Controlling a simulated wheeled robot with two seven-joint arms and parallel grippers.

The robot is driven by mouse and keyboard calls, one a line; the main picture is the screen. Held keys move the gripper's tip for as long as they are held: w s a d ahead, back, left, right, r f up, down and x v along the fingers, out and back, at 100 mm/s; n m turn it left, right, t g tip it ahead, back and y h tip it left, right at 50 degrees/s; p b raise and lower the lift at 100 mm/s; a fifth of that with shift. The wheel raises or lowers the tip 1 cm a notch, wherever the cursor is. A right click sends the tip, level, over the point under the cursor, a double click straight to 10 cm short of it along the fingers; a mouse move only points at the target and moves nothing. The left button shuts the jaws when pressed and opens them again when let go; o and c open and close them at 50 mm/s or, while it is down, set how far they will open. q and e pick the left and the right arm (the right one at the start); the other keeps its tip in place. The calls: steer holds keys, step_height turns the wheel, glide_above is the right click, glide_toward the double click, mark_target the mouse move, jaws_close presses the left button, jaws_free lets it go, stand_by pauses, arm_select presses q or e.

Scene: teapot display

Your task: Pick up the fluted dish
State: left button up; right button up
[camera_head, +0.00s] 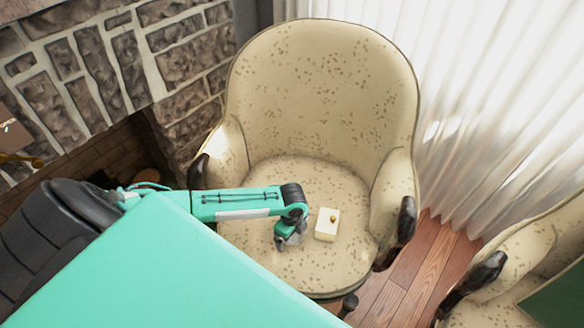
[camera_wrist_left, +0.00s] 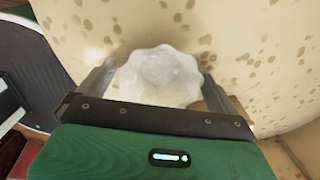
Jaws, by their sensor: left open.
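The fluted dish (camera_wrist_left: 160,76) is a pale, translucent white dish with a scalloped rim, resting on the speckled cushion in the left wrist view. My left gripper (camera_head: 289,240) is over the chair seat in the head view, pointing down. It is open, with one finger on each side of the dish in the wrist view. Whether the fingers touch the rim I cannot tell. In the head view the gripper mostly hides the dish. My right gripper is not in view.
A cream speckled armchair (camera_head: 320,85) has dark wooden arm ends. A small white box (camera_head: 327,229) with a gold knob sits on its seat, just right of my gripper. A second armchair (camera_head: 515,258) is at lower right. A stone fireplace (camera_head: 120,60) stands left.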

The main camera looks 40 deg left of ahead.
arm_select(q)
steer(key=c, duration=1)
steer(key=shift+r, duration=0.1)
